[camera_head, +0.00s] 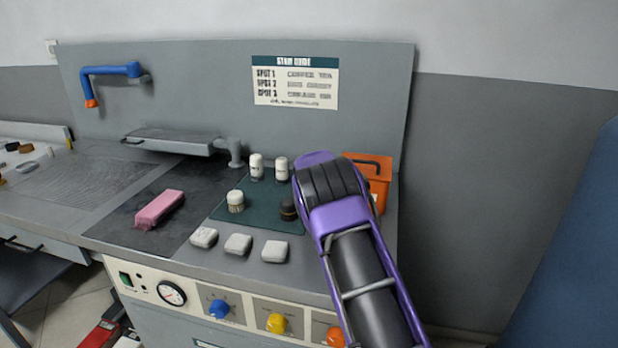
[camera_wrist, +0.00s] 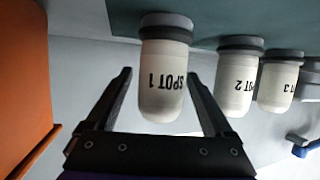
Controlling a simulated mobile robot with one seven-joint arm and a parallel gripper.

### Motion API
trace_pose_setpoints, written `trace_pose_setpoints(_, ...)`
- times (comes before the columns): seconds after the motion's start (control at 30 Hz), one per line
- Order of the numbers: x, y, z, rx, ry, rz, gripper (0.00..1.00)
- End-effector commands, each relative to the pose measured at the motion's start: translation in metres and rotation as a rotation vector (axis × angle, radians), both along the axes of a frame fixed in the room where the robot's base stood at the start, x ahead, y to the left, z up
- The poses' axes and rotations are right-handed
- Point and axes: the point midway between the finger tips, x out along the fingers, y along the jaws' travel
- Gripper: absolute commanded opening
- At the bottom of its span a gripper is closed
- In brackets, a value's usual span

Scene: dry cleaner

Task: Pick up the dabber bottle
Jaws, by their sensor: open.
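A white dabber bottle marked SPOT 1 (camera_wrist: 163,92) fills the middle of the wrist view, where the scene appears upside down. My gripper (camera_wrist: 160,75) is open, with one dark finger on each side of this bottle in the picture and gaps showing. I cannot tell how far the bottle lies between the fingertips. White bottles marked SPOT 2 (camera_wrist: 237,84) and SPOT 3 (camera_wrist: 277,86) stand beside it. In the head view two white bottles, at the left (camera_head: 256,167) and right (camera_head: 281,168), show; my arm hides the third and my fingers.
An orange bin (camera_head: 378,182) stands close to my arm; it also shows in the wrist view (camera_wrist: 22,85). Two brushes, one pale (camera_head: 235,201) and one dark (camera_head: 288,208), are on the green mat (camera_head: 262,212). White pads (camera_head: 238,244) and a pink block (camera_head: 159,208) lie nearby.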

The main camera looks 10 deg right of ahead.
Motion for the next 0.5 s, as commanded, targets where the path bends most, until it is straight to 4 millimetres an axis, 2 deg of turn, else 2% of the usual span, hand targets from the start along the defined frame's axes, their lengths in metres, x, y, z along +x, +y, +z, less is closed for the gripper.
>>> trace_pose_setpoints(0.33, 0.0052, -0.0006, -0.0020, 0.000, 0.000, 0.000, 0.86)
trace_pose_setpoints(0.37, 0.0052, -0.0006, -0.0020, 0.000, 0.000, 0.000, 0.85)
trace_pose_setpoints(0.5, 0.0051, -0.0005, -0.0019, 0.000, 0.000, 0.000, 0.59)
